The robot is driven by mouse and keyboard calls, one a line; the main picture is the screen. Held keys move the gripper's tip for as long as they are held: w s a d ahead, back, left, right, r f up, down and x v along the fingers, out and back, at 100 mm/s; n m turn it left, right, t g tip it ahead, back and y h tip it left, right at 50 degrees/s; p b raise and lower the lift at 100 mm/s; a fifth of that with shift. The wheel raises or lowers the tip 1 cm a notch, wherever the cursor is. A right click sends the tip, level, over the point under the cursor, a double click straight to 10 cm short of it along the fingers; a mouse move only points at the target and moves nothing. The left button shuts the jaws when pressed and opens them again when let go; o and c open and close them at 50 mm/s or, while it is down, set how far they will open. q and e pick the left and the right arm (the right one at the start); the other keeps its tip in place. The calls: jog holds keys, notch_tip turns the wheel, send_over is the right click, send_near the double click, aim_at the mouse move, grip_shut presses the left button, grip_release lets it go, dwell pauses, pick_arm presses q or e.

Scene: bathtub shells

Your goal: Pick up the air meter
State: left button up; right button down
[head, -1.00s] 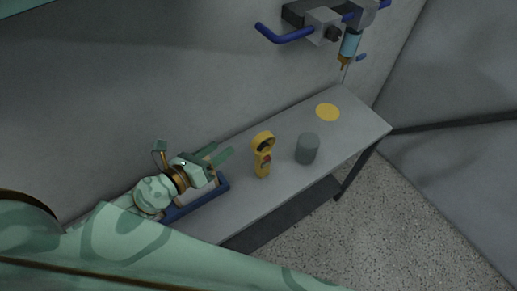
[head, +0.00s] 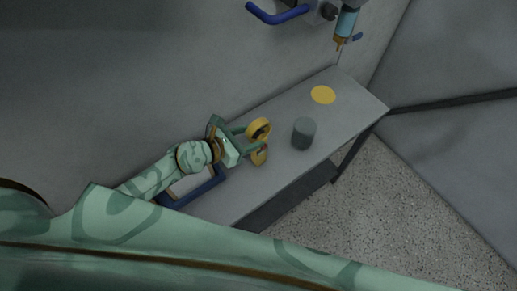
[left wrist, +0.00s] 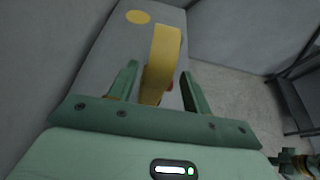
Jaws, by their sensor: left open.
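The yellow air meter (head: 258,128) stands on the grey bench (head: 232,205), with a ring-shaped top. My left gripper (head: 254,139) is open and its fingers reach the air meter, partly hiding its middle in the head view. In the left wrist view the air meter (left wrist: 161,62) stands between the two open fingers of my left gripper (left wrist: 160,85), with a gap visible on each side. A small red part shows on its right side.
A dark grey cylinder (head: 303,133) stands right of the air meter. A flat yellow disc (head: 323,95) lies farther along the bench. A blue-edged tray (head: 190,193) lies under my left arm. A blue handle (head: 278,14) and a light-blue cylinder (head: 346,22) are on the wall above.

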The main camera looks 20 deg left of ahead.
aim_at(259, 133)
pick_arm(q)
jog(key=x, duration=0.4)
jog(key=shift+w+a+b, duration=0.1)
jog(key=shift+w+b, duration=0.1)
jog(key=shift+b, duration=0.15)
jog(key=shift+s+r, duration=0.1)
jog(key=shift+c, duration=0.6)
grip_shut()
